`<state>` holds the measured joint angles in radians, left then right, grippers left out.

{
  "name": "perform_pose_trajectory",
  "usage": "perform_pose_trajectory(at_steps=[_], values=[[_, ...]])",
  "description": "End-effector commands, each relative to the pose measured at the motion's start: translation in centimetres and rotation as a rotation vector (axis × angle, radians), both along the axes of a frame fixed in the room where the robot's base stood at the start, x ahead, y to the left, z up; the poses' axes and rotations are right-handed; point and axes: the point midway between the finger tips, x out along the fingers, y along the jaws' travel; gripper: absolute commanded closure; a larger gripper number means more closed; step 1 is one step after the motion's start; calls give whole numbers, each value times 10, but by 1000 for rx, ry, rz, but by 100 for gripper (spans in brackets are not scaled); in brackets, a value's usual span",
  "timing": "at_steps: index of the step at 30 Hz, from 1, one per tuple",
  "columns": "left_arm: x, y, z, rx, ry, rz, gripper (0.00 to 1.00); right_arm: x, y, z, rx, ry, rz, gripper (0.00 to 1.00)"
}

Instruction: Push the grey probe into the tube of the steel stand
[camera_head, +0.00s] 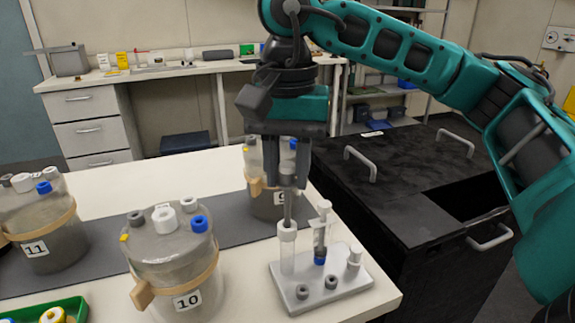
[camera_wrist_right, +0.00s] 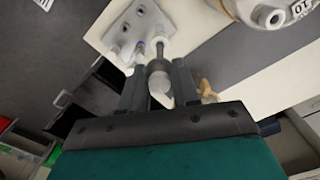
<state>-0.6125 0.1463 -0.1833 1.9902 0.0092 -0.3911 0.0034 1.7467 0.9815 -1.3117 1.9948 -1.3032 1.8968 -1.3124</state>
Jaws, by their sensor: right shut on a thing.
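My right gripper (camera_head: 287,183) is shut on the grey probe (camera_head: 288,210) and holds it upright, pointing down. The probe's thin lower end is at the mouth of the clear tube (camera_head: 287,257) on the steel stand (camera_head: 346,288); how far inside it reaches is hard to tell. The stand sits at the table's front right corner. In the right wrist view, the probe (camera_wrist_right: 159,50) runs from between the fingers (camera_wrist_right: 158,75) toward the stand (camera_wrist_right: 122,18). My left gripper is not in view.
The stand also carries a syringe-like piece (camera_head: 321,235) with a blue end and several grey caps. Vessel 10 (camera_head: 170,262) stands left of it, and another vessel (camera_head: 262,203) is behind the gripper. Vessel 11 (camera_head: 45,240) is far left. A black bench (camera_head: 400,180) adjoins on the right.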

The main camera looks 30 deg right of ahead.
Motion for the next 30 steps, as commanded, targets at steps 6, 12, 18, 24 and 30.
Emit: perform_pose_trajectory(at_steps=[6, 12, 18, 24, 30], values=[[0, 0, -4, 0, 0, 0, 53, 0, 0, -4, 0, 0, 0, 100], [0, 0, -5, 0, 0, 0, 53, 0, 0, -5, 0, -1, 0, 100], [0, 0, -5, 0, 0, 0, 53, 0, 0, -5, 0, -1, 0, 100], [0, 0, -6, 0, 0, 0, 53, 0, 0, -6, 1, -1, 0, 100], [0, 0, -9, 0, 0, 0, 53, 0, 0, -9, 0, -1, 0, 100]])
